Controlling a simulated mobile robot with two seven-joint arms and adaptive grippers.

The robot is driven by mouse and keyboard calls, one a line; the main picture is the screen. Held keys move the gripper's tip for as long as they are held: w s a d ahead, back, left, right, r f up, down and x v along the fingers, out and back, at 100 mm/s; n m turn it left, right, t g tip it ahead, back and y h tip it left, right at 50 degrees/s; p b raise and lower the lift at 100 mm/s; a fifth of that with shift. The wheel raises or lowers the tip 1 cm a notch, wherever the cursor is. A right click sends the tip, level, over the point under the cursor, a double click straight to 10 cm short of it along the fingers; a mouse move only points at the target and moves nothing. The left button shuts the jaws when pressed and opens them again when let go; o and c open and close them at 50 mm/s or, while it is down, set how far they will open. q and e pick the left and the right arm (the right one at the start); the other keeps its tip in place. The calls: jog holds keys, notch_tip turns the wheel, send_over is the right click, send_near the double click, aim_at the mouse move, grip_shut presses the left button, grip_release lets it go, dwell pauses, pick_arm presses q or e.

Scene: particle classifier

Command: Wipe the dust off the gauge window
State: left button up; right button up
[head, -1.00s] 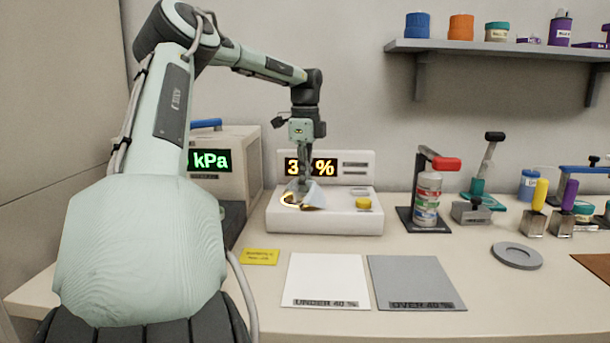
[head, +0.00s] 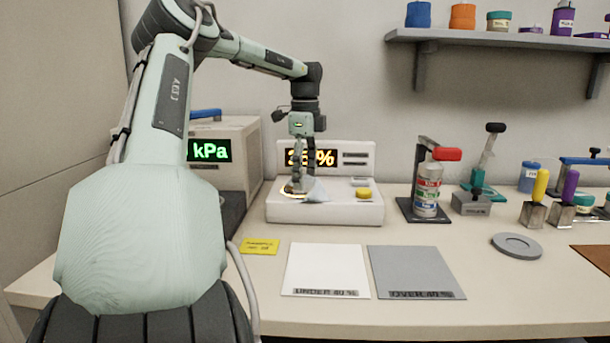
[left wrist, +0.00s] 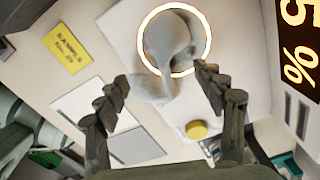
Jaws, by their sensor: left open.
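My left gripper (head: 305,178) is over the white device (head: 340,214) with the lit ring. In the left wrist view its two fingers (left wrist: 160,80) are spread open, with nothing clamped between them. A limp grey piece (head: 317,190), perhaps a cloth or pan, lies on the device at the glowing ring; it also shows in the left wrist view (left wrist: 165,45), partly inside the ring. The beige box at the left has a green kPa display (head: 210,150), partly hidden by my arm. I cannot make out a dusty gauge window. My right gripper is out of view.
A yellow button (head: 363,193) is on the device. White (head: 325,268) and grey (head: 415,270) mats lie in front, beside a yellow note (head: 260,247). A spray-like bottle in a stand (head: 427,190) and a grey ring dish (head: 516,250) are to the right.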

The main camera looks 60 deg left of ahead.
aim_at(304, 195)
pick_arm(q)
jog(key=shift+f, duration=0.1)
jog(key=shift+f+b, duration=0.65)
jog(key=shift+f, duration=0.8)
jog(key=shift+r, duration=0.15)
jog(key=c, duration=0.5)
jog(key=shift+s, duration=0.1)
grip_shut()
